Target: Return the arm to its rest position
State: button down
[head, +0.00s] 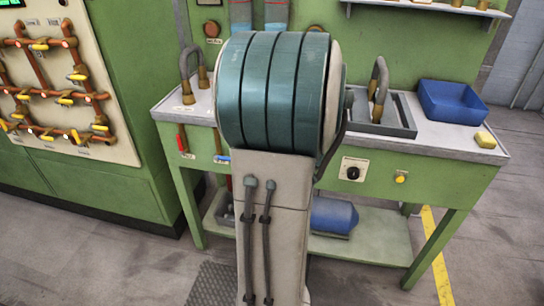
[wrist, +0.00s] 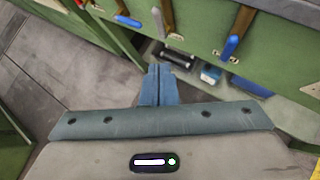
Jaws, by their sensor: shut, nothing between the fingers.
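My gripper (wrist: 159,70) shows in the wrist view with its two blue fingers together and nothing between them. It points toward the front of the green workbench, apart from anything it could touch as far as I can tell. In the head view my arm's teal rounded link and pale lower part stand in the middle, before the workbench (head: 450,133). My gripper is not seen there, and the arm hides the middle of the bench.
A blue cylinder (head: 333,215) lies on the lower shelf. Blue-handled levers (wrist: 231,47) hang at the bench front. A pipe panel (head: 60,90) stands left. Floor shows at both sides.

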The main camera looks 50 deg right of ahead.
dwell(0.3)
jog(key=w+a+r+n+g+y+p, duration=0.1)
jog(key=w+a+r+n+y, duration=0.15)
jog(key=a+n, duration=0.7)
jog(key=w+a+r+n+y+p, duration=0.1)
jog(key=a+r+n+y, duration=0.3)
jog(key=a+n, duration=0.55)
jog(key=s+a+r+n+g+h+p, duration=0.1)
jog(key=s+a+n+g, duration=0.2)
jog(key=s+a+n, duration=0.3)
jog(key=s+a+r+n+g+h+p, duration=0.2)
jog(key=s+a+n, duration=0.4)
jog(key=n, duration=1)
jog(key=a, duration=0.3)
jog(key=shift+r+n+g, duration=0.3)
jog(key=shift+g, duration=0.1)
jog(key=shift+d, duration=0.1)
